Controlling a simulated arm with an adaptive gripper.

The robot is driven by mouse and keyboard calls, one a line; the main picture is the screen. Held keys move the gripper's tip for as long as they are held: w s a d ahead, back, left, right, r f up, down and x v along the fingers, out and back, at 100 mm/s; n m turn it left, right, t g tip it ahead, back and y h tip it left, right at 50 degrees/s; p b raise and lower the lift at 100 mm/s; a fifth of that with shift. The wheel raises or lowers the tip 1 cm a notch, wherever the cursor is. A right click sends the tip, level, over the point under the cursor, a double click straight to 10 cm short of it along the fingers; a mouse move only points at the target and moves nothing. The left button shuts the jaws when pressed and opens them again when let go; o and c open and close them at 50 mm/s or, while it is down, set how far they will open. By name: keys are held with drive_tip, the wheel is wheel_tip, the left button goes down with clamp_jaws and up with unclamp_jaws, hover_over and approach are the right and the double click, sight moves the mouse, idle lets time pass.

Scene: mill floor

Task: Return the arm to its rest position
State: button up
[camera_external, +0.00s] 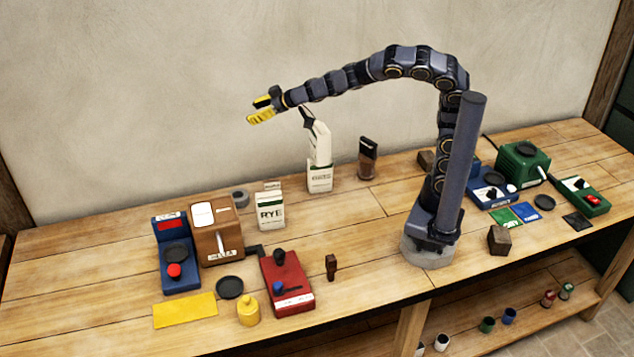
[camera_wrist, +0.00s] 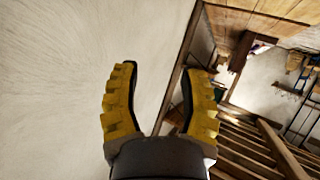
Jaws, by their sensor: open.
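My gripper (camera_external: 263,105) is raised well above the wooden bench (camera_external: 365,228) in the external view, at the end of my arched arm, pointing left. Its yellow jaws are open and empty. Nothing touches the fingers.
Below my gripper stand a rye bag (camera_external: 270,211), a brown mill (camera_external: 217,235), a blue device (camera_external: 176,255) and a red device (camera_external: 287,284). A tall white bag (camera_external: 319,160) stands under my forearm. A green machine (camera_external: 524,166) is at the right. The air around my gripper is clear.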

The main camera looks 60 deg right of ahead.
drive_tip(key=s+d+f+m+g+h, duration=0.2)
drive_tip(key=s+d+m+g+h, duration=0.15)
drive_tip(key=s+d, duration=0.4)
drive_tip(key=s+d+f+m+g+h, duration=0.2)
drive_tip(key=s+d+m+g, duration=0.15)
drive_tip(key=s+d, duration=0.45)
drive_tip(key=s+a+f+n+g+y, duration=0.1)
drive_tip(key=s+f+g, duration=0.1)
drive_tip(key=s, duration=0.7)
drive_tip(key=s+a+f+n+g+y, duration=0.1)
drive_tip(key=s+g, duration=0.3)
drive_tip(key=s, duration=0.6)
drive_tip(key=shift+a+f+g+y, duration=0.3)
drive_tip(key=shift+f+g+y, duration=0.15)
drive_tip(key=shift+f, duration=0.15)
